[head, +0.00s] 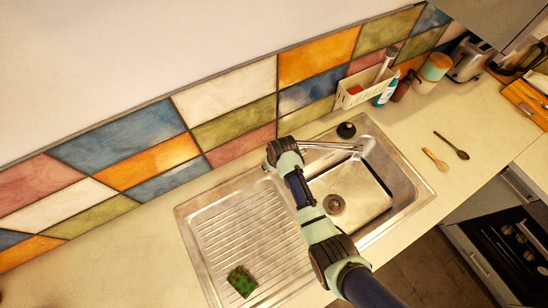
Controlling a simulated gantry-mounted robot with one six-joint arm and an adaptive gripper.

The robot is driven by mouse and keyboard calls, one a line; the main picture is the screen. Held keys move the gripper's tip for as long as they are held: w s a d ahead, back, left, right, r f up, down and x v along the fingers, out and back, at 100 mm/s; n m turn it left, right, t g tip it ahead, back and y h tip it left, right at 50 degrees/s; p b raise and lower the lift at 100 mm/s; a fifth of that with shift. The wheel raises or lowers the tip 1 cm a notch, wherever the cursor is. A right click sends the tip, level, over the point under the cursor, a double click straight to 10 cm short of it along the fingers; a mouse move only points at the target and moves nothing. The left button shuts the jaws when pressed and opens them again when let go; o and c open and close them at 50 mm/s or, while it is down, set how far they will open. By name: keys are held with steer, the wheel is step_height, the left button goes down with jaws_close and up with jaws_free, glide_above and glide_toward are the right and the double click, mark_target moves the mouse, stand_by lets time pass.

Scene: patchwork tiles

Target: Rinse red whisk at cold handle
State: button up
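The steel sink (388,187) is set in the counter, with a ribbed drainboard on its left and a basin with a round drain on its right. A chrome tap spout (335,147) reaches right over the back of the basin. I cannot make out a red whisk or a cold handle. My arm crosses the sink from the lower right, and its wrist end is at the back edge near the left end of the spout. My gripper's fingers do not show; the wrist hides that spot. I cannot tell whether it touches the tap.
A green sponge (242,281) lies on the drainboard. A dark round object (346,130) stands behind the basin. A white rack (352,100) with a red item, a blue bottle (385,92) and a canister (436,67) line the wall. Two spoons (452,146) lie right of the sink.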

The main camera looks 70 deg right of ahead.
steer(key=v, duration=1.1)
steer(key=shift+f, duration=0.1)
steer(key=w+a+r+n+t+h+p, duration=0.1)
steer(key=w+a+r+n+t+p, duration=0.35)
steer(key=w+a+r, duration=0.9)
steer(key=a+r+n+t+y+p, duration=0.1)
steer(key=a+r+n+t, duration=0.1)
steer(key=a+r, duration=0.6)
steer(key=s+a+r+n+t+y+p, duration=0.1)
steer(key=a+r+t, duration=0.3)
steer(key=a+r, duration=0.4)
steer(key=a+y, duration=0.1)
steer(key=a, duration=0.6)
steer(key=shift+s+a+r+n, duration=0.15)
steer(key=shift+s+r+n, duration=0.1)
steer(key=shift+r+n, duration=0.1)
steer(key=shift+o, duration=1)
